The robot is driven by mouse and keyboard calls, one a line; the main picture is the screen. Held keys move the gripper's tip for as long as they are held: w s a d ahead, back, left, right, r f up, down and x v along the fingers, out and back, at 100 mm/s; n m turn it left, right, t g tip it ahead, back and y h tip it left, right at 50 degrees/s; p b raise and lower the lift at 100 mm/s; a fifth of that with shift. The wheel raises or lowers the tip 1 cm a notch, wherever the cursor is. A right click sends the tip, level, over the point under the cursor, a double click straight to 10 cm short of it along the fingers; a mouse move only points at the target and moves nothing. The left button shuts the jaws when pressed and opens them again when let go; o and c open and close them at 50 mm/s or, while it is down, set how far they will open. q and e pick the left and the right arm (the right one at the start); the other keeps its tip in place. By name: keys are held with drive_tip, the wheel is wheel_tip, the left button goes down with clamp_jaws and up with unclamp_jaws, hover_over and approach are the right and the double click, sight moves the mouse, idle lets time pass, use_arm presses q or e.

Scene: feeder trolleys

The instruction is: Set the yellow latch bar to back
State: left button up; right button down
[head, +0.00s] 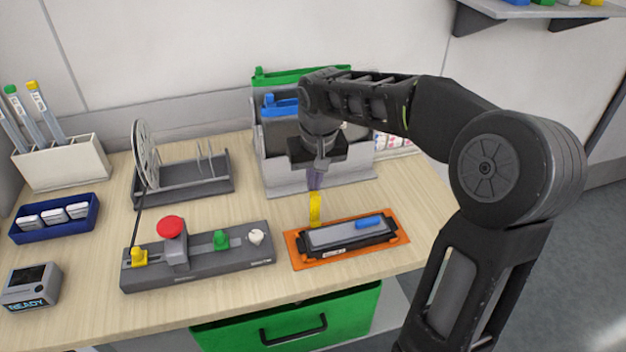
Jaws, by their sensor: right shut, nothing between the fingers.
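The yellow latch bar (315,209) stands upright at the back left of a dark grey device (345,236) on an orange base plate (399,220). The device has a blue piece (369,222) on its top. My right gripper (315,182) points down just above the top of the yellow bar, with its fingers shut and empty. I cannot tell whether the fingertips touch the bar. My left gripper is not in view.
Left of the device is a grey control box (210,267) with a red button (171,227). Behind my right gripper stands a grey holder (280,181). A reel rack (205,182), blue tray (55,232) and tube holder (62,163) stand left. A green drawer (352,308) is below.

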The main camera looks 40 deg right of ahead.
use_arm(q)
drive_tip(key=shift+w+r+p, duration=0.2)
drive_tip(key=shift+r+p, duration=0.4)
drive_tip(key=shift+p, duration=0.05)
use_arm(e)
drive_tip(key=shift+w+d+r, duration=0.1)
drive_tip(key=shift+w+r, duration=0.15)
drive_tip(key=shift+r, duration=0.4)
drive_tip(key=shift+w, duration=0.1)
